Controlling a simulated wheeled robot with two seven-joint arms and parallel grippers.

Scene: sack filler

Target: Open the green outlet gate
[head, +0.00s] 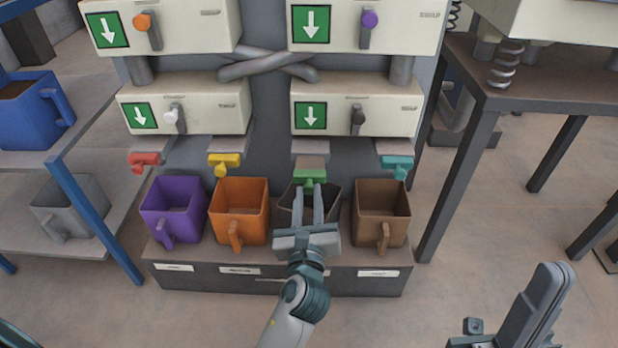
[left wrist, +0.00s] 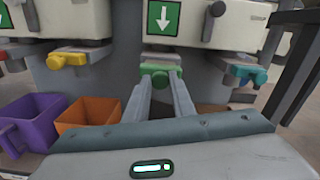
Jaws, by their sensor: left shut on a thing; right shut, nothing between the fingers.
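The green outlet gate (head: 311,178) sits under the right-hand lower white box, third in the row of coloured gates. It also shows in the left wrist view (left wrist: 160,69). My left gripper (head: 308,190) reaches up to it from below and is shut on its handle. The fingers pass over a dark bin (head: 290,203), which the gripper partly hides. My right gripper (head: 535,310) is at the lower right, away from the gates, shut and empty.
Red (head: 144,160), yellow (head: 224,163) and teal (head: 397,166) gates flank the green one. Purple (head: 173,208), orange (head: 239,208) and brown (head: 381,210) bins stand below on a grey base (head: 220,280). A dark table (head: 540,85) stands right; a blue-framed shelf (head: 95,220) stands left.

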